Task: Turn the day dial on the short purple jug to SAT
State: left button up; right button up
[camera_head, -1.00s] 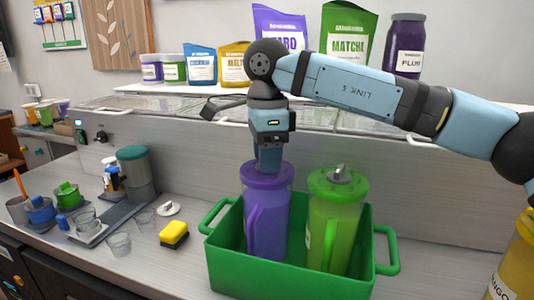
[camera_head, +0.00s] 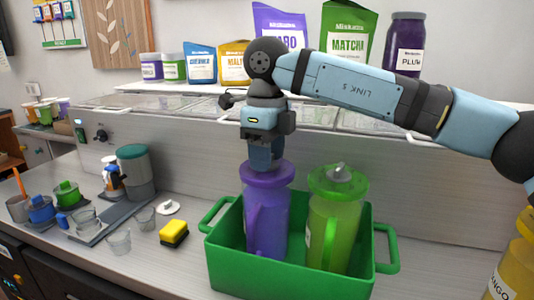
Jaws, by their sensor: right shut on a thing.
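The purple jug (camera_head: 266,225) stands upright in the green bin (camera_head: 290,283), on the left side of it. Its purple lid (camera_head: 266,175) is on top, and its handle faces the front. My right gripper (camera_head: 264,163) points straight down onto the top of this lid and is shut on the part there. The gripper hides the dial, so I cannot read the day on it. A green jug (camera_head: 335,225) stands beside it in the same bin, with a grey knob on its lid. My left gripper is not in view.
A yellow sponge (camera_head: 174,233), clear cups (camera_head: 118,242) and a grey canister with a green lid (camera_head: 136,175) stand left of the bin. A yellow container (camera_head: 515,265) is at the right edge. Bags and jars line the shelf behind.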

dwell(0.5)
jog(key=o, duration=0.9)
jog(key=shift+r, duration=0.1)
notch_tip(320, 180, up, 14)
jog(key=shift+f+p, duration=0.15)
jog(key=shift+p, duration=0.65)
